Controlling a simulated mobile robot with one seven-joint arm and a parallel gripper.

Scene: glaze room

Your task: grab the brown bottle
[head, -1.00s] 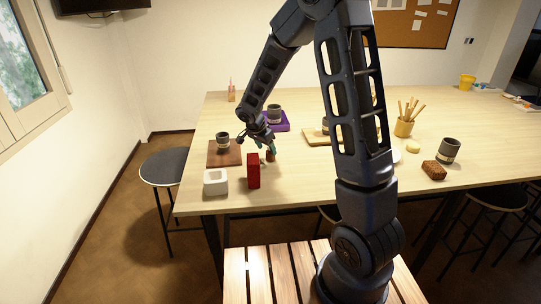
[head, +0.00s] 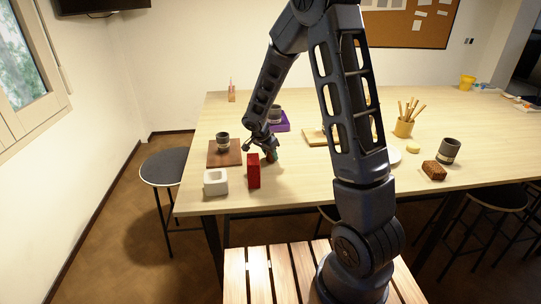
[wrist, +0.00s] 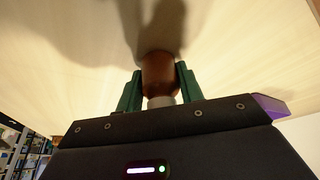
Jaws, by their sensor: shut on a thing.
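The brown bottle (wrist: 159,74) shows in the wrist view between the two green fingers of my gripper (wrist: 158,88), with a pale grey end towards the palm. My gripper is shut on it, a finger on each side. In the head view my gripper (head: 271,156) is low over the table, just behind and right of a red box. There the fingers mostly hide the bottle. I cannot tell whether the bottle touches the table.
The red box (head: 254,171) stands close to my gripper. A white square pot (head: 216,182) is at the front left. A dark cup (head: 223,140) stands on a brown board (head: 217,159). A purple block (head: 283,126) bears another cup behind. The table's front middle is clear.

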